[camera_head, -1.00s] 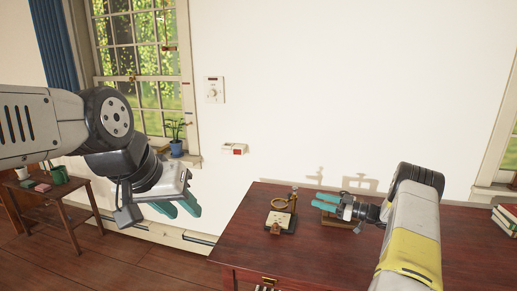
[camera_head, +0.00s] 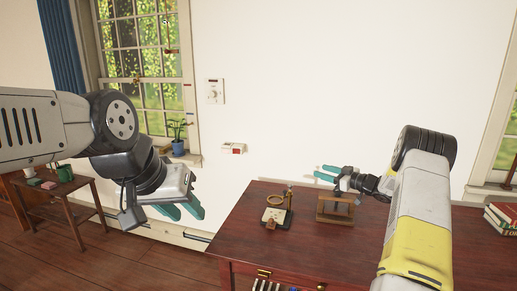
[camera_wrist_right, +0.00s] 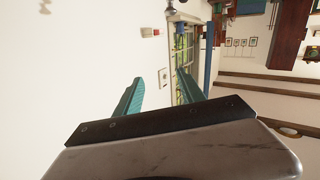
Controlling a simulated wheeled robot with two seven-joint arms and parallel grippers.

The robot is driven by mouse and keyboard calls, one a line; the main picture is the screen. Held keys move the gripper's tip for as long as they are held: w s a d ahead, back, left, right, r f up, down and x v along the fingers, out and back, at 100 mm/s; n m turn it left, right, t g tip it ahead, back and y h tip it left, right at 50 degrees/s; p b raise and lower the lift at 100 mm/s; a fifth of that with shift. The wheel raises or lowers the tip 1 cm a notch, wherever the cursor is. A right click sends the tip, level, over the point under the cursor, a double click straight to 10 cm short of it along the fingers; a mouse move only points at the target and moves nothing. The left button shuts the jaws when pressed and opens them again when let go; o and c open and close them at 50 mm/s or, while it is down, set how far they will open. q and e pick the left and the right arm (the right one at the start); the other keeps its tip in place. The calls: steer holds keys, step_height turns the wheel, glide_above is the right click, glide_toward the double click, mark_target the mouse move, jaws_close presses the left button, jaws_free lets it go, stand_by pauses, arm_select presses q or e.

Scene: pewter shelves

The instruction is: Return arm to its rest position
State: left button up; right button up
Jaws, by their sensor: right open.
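My right arm comes in from the lower right of the head view. Its gripper (camera_head: 326,174) has teal fingers and is raised above the far part of the desk, over a small wooden stand. In the right wrist view the two fingers (camera_wrist_right: 160,92) are apart with nothing between them. My left gripper (camera_head: 184,208) hangs at the left, left of the desk, its teal fingers apart and empty.
The dark red wooden desk (camera_head: 240,239) holds the wooden stand (camera_head: 335,209), a small brass-ringed instrument (camera_head: 275,215) and books (camera_head: 502,218) at the right. A side table (camera_head: 60,188) stands at far left. The desk's middle front is clear.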

step_height(320, 180, up, 16)
steer(key=m+t+h, duration=0.3)
steer(key=m+h, duration=0.1)
steer(key=h, duration=0.2)
steer(key=s+r+m+g+h, duration=0.1)
steer(key=s+r+m+h, duration=0.2)
steer(key=s+r+h, duration=0.35)
steer(key=s+a+f+m+g+y, duration=0.1)
steer(key=s+a, duration=0.3)
steer(key=s, duration=1)
steer(key=s+a+f+g+y, duration=0.1)
steer(key=s+a+f+g, duration=0.2)
steer(key=s, duration=1)
steer(key=s+a+f+m+g+y, duration=0.1)
steer(key=s+a+f+g, duration=0.2)
steer(key=s, duration=1.1)
steer(key=shift+s+a+m+g, duration=0.3)
steer(key=shift+a+g, duration=0.4)
steer(key=shift+a, duration=0.55)
